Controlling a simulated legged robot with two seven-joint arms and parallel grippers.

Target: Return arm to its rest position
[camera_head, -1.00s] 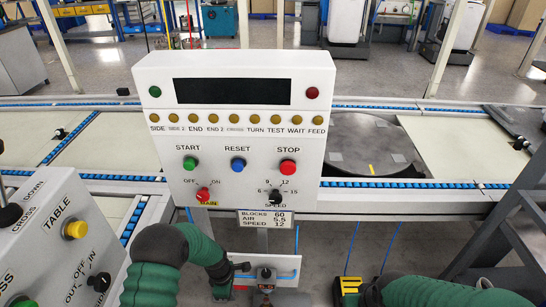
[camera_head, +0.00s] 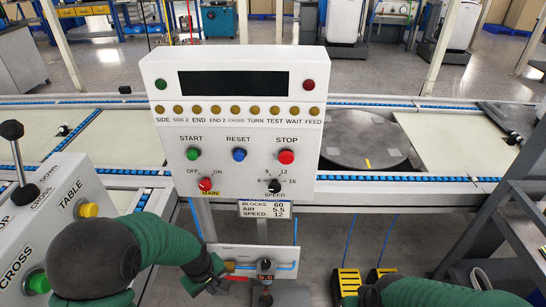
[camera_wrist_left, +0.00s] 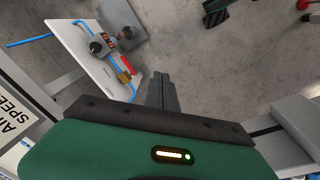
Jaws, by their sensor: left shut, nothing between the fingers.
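My left arm, in a green sleeve, comes in from the lower left of the head view. Its gripper (camera_head: 226,270) is low, below the control panel, in front of a small plate with air fittings (camera_head: 265,262). In the left wrist view its fingers (camera_wrist_left: 161,90) are shut together with nothing between them, and the air plate (camera_wrist_left: 92,50) is to their upper left. My right arm (camera_head: 425,292) lies along the bottom right edge of the head view. The state of its gripper cannot be made out.
The white control panel (camera_head: 238,125) stands in the centre, with a lever box (camera_head: 95,195) at left close to my left arm. A conveyor with a round turntable (camera_head: 362,140) runs behind. Yellow pedals (camera_head: 349,283) are on the floor and a grey frame (camera_head: 490,215) stands at right.

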